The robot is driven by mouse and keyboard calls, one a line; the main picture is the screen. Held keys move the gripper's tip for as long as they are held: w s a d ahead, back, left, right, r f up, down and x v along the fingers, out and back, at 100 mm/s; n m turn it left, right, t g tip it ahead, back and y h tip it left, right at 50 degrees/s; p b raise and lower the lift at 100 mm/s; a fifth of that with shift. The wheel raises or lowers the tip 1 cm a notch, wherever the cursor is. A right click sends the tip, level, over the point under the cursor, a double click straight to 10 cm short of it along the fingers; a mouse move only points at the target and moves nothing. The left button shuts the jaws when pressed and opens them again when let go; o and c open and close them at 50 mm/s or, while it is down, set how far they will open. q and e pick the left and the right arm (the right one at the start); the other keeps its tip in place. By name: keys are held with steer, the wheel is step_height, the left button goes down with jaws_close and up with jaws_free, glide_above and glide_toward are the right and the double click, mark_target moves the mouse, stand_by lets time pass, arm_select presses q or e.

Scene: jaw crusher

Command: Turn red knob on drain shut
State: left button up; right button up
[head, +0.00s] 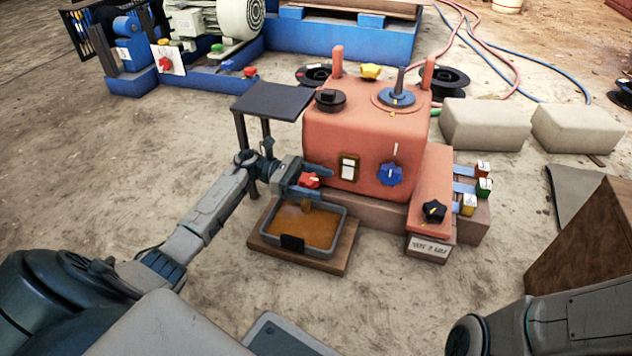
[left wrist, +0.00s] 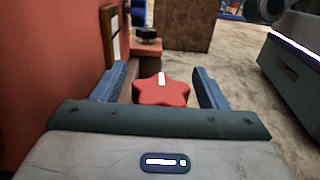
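The red knob (head: 309,181) is star-shaped and sits low on the left side of the red-orange machine housing (head: 375,150), above a tray (head: 270,240) of orange-brown liquid. An orange-brown streak shows just below the knob, over the tray. My left gripper (head: 326,185) is at the knob, one finger above and one below it in the head view. In the left wrist view the red knob (left wrist: 162,92) lies between the two fingers, with gaps on both sides. A white mark on it points to the picture's top. My right gripper is not in view.
A dark side table (head: 272,101) stands close behind my left gripper. Blue (head: 390,174) and black (head: 434,211) knobs sit on the machine's front. Another red knob (head: 165,64) is on a white plate at the back left. Stone blocks (head: 485,126) lie to the right.

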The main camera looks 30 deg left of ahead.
mark_target(316, 181)
arm_select(q)
steer(key=shift+r+p, duration=0.5)
steer(key=shift+r, duration=0.05)
steer(key=r+p, duration=0.3)
steer(key=shift+s+d, duration=0.2)
steer(key=shift+s, duration=0.15)
steer(key=s+d+p, duration=0.7)
steer(key=s+p, duration=0.1)
steer(key=s, duration=0.5)
steer(key=shift+s+d+r, duration=0.15)
steer(key=shift+d+r, duration=0.2)
steer(key=shift+r, duration=0.1)
steer(key=shift+a, duration=0.1)
